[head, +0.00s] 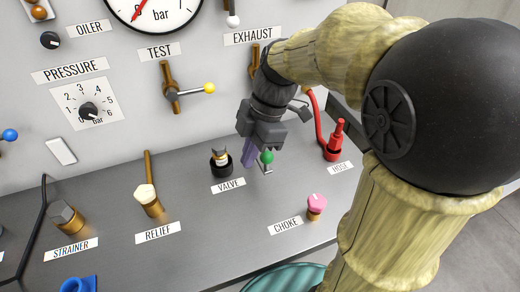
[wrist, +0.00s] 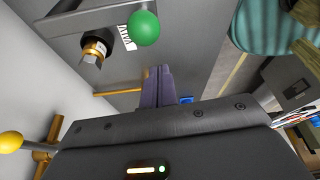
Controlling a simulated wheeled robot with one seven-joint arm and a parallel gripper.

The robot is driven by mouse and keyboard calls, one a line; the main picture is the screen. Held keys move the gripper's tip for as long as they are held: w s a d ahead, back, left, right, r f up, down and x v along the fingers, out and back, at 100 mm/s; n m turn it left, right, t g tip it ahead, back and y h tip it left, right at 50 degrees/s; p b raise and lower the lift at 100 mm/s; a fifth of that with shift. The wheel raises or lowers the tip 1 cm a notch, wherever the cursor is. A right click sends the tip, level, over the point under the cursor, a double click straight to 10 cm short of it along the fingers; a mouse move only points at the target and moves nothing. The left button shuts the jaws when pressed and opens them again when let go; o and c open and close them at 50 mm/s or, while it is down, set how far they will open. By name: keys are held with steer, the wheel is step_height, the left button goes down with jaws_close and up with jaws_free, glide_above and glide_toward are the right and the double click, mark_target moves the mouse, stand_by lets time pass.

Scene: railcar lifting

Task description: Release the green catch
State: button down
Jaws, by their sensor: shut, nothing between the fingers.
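The green catch shows as a green ball (head: 267,157) on a thin grey bar, right of the label VALVE in the head view. In the wrist view the green ball (wrist: 144,27) is large at the top, with its grey bar running off to the left. My gripper (head: 248,160) is shut and empty, its purple fingers just left of the ball in the head view. In the wrist view the fingertips (wrist: 158,70) sit below the ball in the picture, with a visible gap. Part of the catch is hidden behind my gripper in the head view.
The black and brass valve fitting (head: 221,161) stands left of my fingers. A red hose fitting (head: 336,140) and pink choke knob (head: 316,206) are to the right. The yellow-tipped TEST lever (head: 190,89) is on the wall panel. The grey bench (head: 200,220) is bare in front of the valve.

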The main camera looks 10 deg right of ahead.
steer(key=a+p+v, duration=0.1)
steer(key=v, duration=0.9)
steer(key=shift+s, duration=0.3)
steer(key=shift+r, duration=0.1)
